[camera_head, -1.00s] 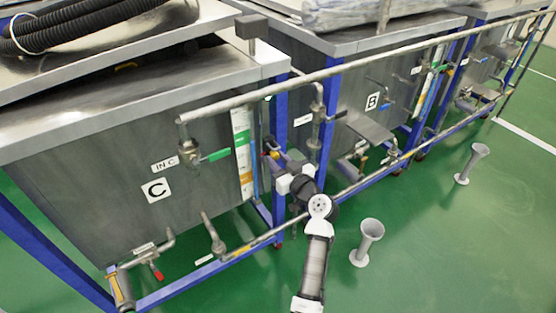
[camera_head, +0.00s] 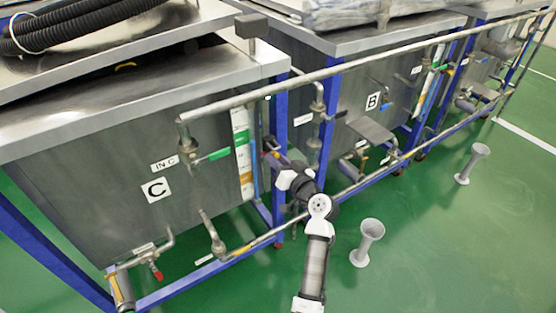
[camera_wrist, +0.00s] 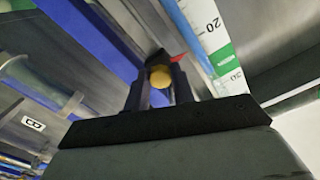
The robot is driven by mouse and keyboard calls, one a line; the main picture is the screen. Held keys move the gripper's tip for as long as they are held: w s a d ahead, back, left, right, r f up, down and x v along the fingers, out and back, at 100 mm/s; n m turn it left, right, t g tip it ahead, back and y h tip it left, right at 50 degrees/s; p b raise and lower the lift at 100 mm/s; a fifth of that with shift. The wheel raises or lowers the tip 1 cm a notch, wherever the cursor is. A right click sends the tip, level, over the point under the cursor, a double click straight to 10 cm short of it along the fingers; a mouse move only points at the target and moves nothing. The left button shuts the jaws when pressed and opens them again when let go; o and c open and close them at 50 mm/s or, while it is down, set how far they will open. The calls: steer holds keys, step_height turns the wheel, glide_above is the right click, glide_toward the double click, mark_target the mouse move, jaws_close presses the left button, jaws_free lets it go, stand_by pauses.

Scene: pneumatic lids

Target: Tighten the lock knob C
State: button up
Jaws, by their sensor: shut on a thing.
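My gripper (camera_wrist: 158,90) is in the wrist view with its two dark fingers shut on a round yellow piece (camera_wrist: 160,76), which I take as lock knob C. Most of the knob is hidden between the fingers. A small red tip (camera_wrist: 178,58) shows just beyond it to the right. In the head view my gripper (camera_head: 270,150) reaches in beside the blue post, to the right of tank C (camera_head: 95,200) and its level scale. The knob is too small and covered to make out there.
A level scale (camera_wrist: 208,35) stands close beside my gripper, and a blue post (camera_wrist: 92,45) is on its other side. A long pipe (camera_head: 330,72) runs above my arm and a lower pipe (camera_head: 375,180) crosses near it. Two grey funnels (camera_head: 370,235) (camera_head: 475,160) stand on the green floor.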

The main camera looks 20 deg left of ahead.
steer(key=m+p, duration=0.4)
steer(key=m, duration=0.5)
steer(key=m+p, duration=0.5)
steer(key=m, duration=0.4)
steer(key=shift+r+m, duration=0.2)
steer(key=shift+m, duration=0.2)
steer(key=shift+f+p, duration=0.1)
steer(key=shift+p, duration=0.25)
steer(key=o, duration=1)
